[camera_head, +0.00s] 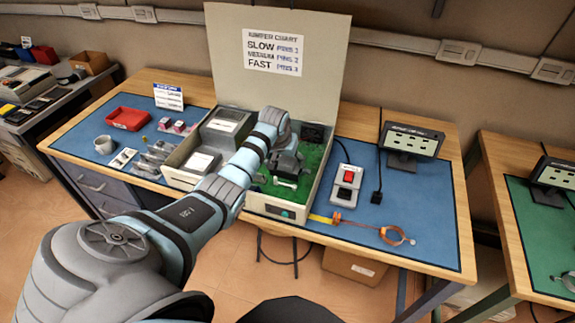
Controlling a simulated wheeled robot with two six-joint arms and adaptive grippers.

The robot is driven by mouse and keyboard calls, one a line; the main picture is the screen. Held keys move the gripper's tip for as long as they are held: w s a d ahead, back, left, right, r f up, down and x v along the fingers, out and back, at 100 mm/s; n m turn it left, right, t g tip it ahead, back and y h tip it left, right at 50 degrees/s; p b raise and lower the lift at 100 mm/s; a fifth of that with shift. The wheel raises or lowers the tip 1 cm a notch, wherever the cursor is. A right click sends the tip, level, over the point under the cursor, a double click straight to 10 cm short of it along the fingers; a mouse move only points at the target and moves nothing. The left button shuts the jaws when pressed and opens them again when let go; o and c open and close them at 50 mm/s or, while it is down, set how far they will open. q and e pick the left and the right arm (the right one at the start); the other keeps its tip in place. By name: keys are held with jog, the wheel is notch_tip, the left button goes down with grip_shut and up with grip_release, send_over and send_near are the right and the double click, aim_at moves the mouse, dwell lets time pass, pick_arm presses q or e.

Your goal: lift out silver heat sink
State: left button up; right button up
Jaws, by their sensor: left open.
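An open beige case (310,205) stands on the blue mat, its lid (310,95) raised at the back. A green board (313,158) lies in its right part. My left gripper (286,176) is over this board, pointing down, open. A small pale silvery piece (285,183) shows right by its fingertips; I cannot tell whether it is part of the silver heat sink. The gripper and wrist hide much of the board's middle, and whether the fingers touch anything is unclear. My right gripper is not in view.
Grey boxes (226,122) fill the case's left part. A red tray (128,118), a cup (104,145) and small parts lie left. A red-button switch box (347,182), a display (411,142) and a wrist strap (392,236) lie right. The mat's right part has free room.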

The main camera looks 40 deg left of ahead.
aim_at(286, 161)
pick_arm(q)
jog(key=shift+w+f, duration=0.1)
jog(key=shift+f, duration=0.35)
jog(key=shift+r, duration=0.2)
jog(key=shift+c, duration=0.2)
jog(key=c, duration=0.9)
jog(key=shift+r, duration=0.1)
jog(key=shift+r, duration=0.3)
notch_tip(286, 161, up, 19)
jog(key=p, duration=0.2)
jog(key=shift+p, duration=0.4)
jog(key=shift+r, duration=0.1)
